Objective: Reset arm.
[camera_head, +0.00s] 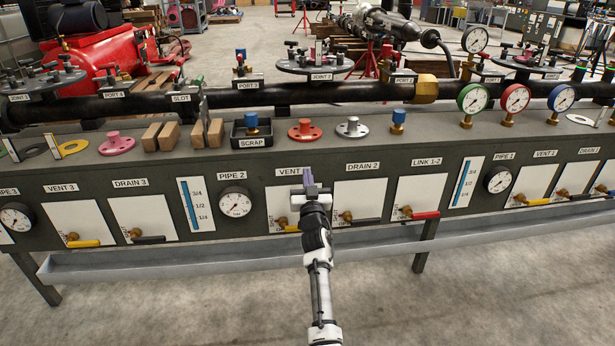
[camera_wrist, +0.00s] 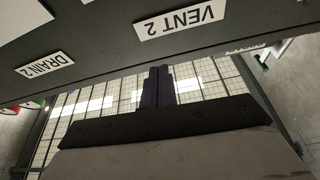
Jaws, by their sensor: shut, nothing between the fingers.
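My gripper (camera_head: 308,180) is in front of the bench panel, between the VENT 2 and DRAIN 2 plates, partly covering the VENT 2 label. In the wrist view its dark fingers (camera_wrist: 158,88) are together with nothing between them. The wrist view also shows the VENT 2 label (camera_wrist: 180,20) and the DRAIN 2 label (camera_wrist: 45,63) upside down on the dark panel. My arm reaches up from the bottom of the head view. I cannot tell whether the fingertips touch the panel.
The bench top holds a pink flanged part (camera_head: 116,143), wooden blocks (camera_head: 160,136), a black SCRAP tray (camera_head: 236,140), a red flanged part (camera_head: 305,130) and a grey one (camera_head: 352,128). A dark pipe (camera_head: 300,94) runs behind them. A grey trough (camera_head: 160,268) runs below the panel. Valve levers stick out.

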